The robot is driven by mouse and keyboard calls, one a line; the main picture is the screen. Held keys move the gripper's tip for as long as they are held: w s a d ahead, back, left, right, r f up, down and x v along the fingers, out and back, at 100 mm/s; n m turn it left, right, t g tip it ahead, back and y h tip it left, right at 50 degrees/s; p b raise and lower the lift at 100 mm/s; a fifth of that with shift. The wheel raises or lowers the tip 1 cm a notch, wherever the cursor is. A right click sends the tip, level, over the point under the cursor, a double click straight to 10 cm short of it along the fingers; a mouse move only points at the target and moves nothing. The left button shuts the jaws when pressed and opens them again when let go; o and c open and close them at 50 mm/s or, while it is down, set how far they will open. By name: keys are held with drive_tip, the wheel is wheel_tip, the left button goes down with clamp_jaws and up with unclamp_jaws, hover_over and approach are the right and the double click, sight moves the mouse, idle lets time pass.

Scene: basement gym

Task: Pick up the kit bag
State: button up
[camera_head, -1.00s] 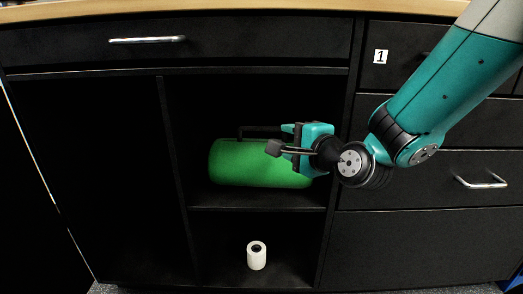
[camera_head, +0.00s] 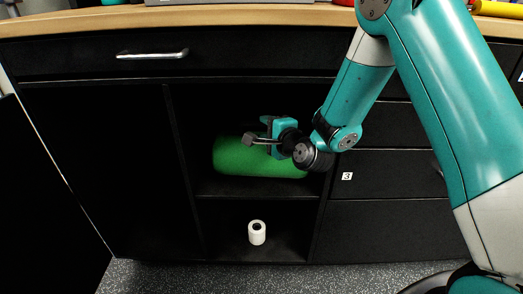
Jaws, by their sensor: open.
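The green kit bag (camera_head: 240,160) is a rounded cylinder lying on its side on the upper shelf of the open cabinet. My gripper (camera_head: 257,130) is open, at the upper right part of the bag in the picture, and covers some of it. Its fingers point left. I cannot tell whether they touch the bag. The bag's dark handle does not stand out against the black cabinet. Nothing shows held between the fingers.
A white roll (camera_head: 257,233) stands in the compartment below the shelf (camera_head: 225,187). Drawers (camera_head: 390,177) are on the right, and a drawer handle (camera_head: 153,53) is above. The wooden countertop (camera_head: 200,20) runs along the top. Speckled floor (camera_head: 300,275) lies in front.

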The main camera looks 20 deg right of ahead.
sight(261, 125)
drive_tip(key=shift+x, duration=1.55)
drive_tip(key=shift+r, duration=0.1)
clamp_jaws()
